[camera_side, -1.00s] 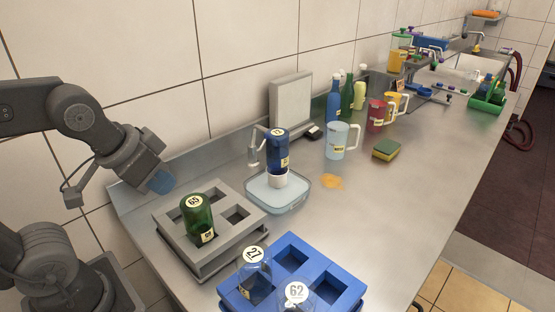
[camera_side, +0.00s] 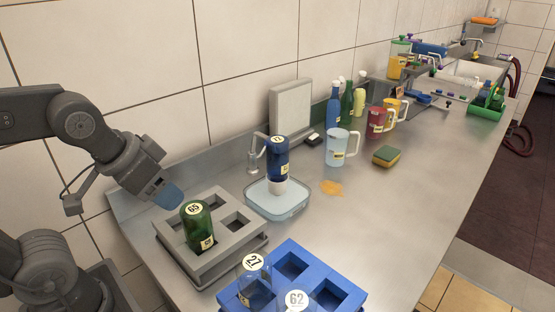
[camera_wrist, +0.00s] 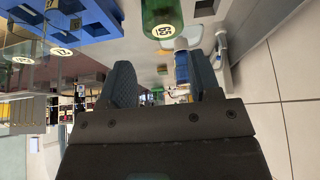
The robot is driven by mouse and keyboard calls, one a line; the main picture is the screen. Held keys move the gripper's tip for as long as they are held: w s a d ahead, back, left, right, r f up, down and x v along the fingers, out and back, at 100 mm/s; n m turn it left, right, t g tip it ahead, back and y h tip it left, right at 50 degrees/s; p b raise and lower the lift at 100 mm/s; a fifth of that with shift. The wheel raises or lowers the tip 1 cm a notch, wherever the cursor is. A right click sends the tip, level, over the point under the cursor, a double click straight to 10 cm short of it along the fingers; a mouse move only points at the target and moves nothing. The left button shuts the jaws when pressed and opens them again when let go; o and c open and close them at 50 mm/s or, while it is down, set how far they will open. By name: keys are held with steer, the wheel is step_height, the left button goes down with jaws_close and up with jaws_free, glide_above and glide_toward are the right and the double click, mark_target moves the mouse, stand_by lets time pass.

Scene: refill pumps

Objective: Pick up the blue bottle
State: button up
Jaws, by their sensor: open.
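The blue bottle (camera_side: 277,158) stands upside down on a pump with a white collar, on a pale clear tray (camera_side: 262,205) in the middle of the counter. A numbered round label is on its top. In the wrist view the blue bottle (camera_wrist: 181,68) shows beyond and between the fingers. My gripper (camera_side: 170,196) is at the left, above and behind the grey rack, apart from the bottle. In the wrist view my gripper (camera_wrist: 162,84) is open with nothing between its fingers.
A grey rack (camera_side: 238,228) holds a green bottle (camera_side: 197,226) marked 65, near my gripper. A blue rack (camera_side: 318,268) in front holds clear bottles marked 27 (camera_side: 254,283) and 62. A clear mug (camera_side: 338,148), sponge (camera_side: 386,156) and orange spill (camera_side: 331,188) lie right of the tray.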

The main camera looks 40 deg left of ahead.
steer(key=o, duration=0.6)
step_height(320, 180, up, 6)
steer(key=n+g+y, duration=0.1)
steer(key=n+g, duration=0.4)
steer(key=n, duration=1.1)
glide_above(278, 139)
steer(key=d, duration=0.1)
steer(key=f, duration=0.8)
steer(key=a+f, duration=0.1)
steer(key=f, duration=0.4)
steer(key=shift+s+a, duration=0.1)
